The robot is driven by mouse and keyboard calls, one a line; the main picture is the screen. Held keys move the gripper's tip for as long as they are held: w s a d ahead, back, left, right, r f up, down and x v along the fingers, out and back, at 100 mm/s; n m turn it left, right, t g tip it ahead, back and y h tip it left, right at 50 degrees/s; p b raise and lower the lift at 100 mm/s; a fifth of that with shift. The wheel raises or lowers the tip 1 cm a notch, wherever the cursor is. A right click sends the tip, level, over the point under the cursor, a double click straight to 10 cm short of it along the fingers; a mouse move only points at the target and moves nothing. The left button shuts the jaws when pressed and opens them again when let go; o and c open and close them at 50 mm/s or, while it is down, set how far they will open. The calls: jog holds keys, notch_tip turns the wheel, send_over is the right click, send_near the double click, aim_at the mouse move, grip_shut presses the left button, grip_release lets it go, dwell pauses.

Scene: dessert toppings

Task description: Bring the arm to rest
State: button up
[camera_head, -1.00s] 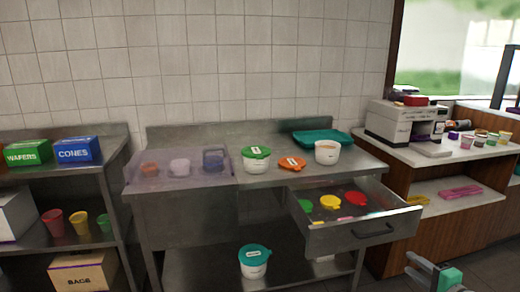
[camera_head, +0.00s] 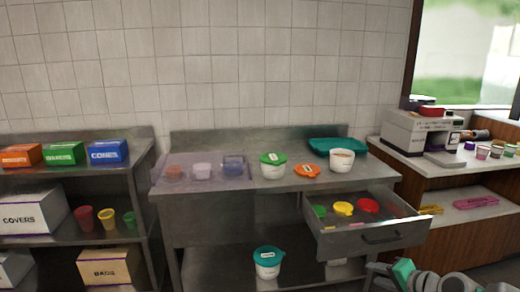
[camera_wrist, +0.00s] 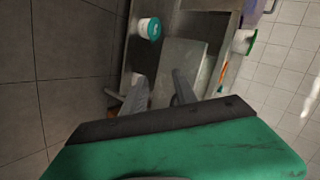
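My arm shows at the bottom right of the head view, with its green and grey parts (camera_head: 420,277) cut by the lower edge; the fingertips cannot be made out there. In the wrist view my gripper (camera_wrist: 158,86) has its two grey fingers apart with nothing between them. The wrist picture is turned sideways. It shows the steel counter beyond the fingers, with a teal-lidded tub (camera_wrist: 148,28) and a green-lidded tub (camera_wrist: 243,42).
An open drawer (camera_head: 372,238) with green, yellow and red lids juts out near my arm. The steel counter (camera_head: 225,197) holds tubs and a teal tray (camera_head: 310,145). Shelves with boxes (camera_head: 30,222) stand left, a wooden counter (camera_head: 455,239) right.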

jog(key=s+a+r+n+g+h+p, duration=0.1)
jog(key=s+a+r+n+g+p, duration=0.15)
jog(key=a, duration=0.45)
jog(key=s+a+r+n+g+p, duration=0.2)
jog(key=a+r+n+p, duration=0.15)
jog(key=a, duration=0.35)
jog(key=s+a+r+n+g+h+p, duration=0.1)
jog(key=s+a+r+n+p, duration=0.1)
jog(key=s, duration=0.5)
jog(key=s+a+r+n+g+h+p, duration=0.1)
jog(key=s+a+r+n+g+p, duration=0.1)
jog(key=s+a+r, duration=0.2)
jog(key=s, duration=0.3)
jog(key=shift+a+n+h, duration=0.3)
jog(key=shift+a+n, duration=0.1)
